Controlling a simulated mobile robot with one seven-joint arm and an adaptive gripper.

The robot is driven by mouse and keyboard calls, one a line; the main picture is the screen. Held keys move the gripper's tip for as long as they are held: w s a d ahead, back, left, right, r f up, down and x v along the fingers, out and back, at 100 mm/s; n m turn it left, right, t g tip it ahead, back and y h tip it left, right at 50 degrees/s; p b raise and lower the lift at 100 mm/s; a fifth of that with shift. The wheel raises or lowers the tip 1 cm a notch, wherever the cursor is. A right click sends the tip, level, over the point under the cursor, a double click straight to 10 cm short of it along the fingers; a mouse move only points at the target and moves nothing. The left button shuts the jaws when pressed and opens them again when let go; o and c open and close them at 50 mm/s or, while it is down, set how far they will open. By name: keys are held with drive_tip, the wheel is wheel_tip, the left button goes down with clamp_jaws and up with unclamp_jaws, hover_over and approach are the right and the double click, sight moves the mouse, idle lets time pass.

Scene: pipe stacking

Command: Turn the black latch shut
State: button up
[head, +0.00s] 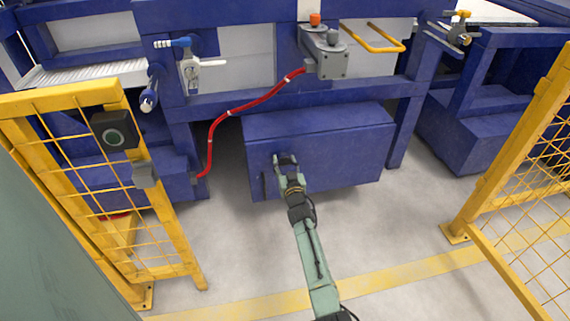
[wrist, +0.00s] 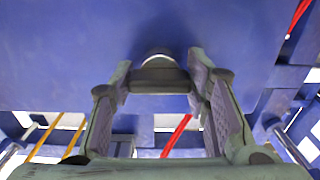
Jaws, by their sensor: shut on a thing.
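My gripper (head: 286,161) is at the upper left part of the front face of a large blue box (head: 335,150) under the blue frame. In the wrist view, my gripper (wrist: 162,84) has its two fingers closed on the sides of a dark grey piece with a rounded, lighter top, which I take to be the black latch (wrist: 160,75). The latch lies against the blue surface. In the head view my fingers hide most of it, so its turn angle cannot be told.
A red hose (head: 240,108) runs from a grey unit (head: 325,55) down to the left of the box. Yellow mesh fences stand at left (head: 75,180) and right (head: 525,170). A black button box (head: 115,130) hangs on the left fence. The floor before the box is clear.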

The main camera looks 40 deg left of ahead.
sight(285, 161)
drive_tip(key=o, duration=1.2)
drive_tip(key=shift+c, duration=0.2)
wheel_tip(285, 161, up, 10)
